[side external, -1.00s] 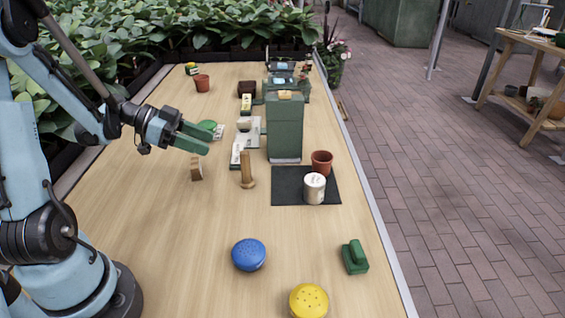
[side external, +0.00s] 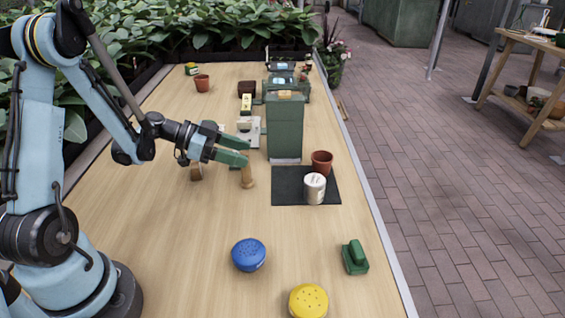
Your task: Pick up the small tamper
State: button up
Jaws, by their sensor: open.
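The small tamper, a light wooden upright piece with a narrow handle and a wider round foot (side external: 248,182), stands on the table left of the dark mat. My gripper (side external: 246,152) is open, with its green fingers pointing right at the height of the tamper's upper handle. The fingertips overlap the handle top in this view and partly hide it. I cannot tell whether they touch it or whether the handle is between them.
Another wooden piece (side external: 196,172) stands left of the tamper, below my wrist. A tall green box (side external: 285,128) rises behind right. A dark mat (side external: 290,198) holds a white canister (side external: 315,188) and terracotta pot (side external: 322,161). The front table is mostly clear around a blue round item (side external: 248,254).

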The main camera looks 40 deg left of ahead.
jog(key=shift+x, duration=1)
grip_shut()
jog(key=shift+r, duration=0.15)
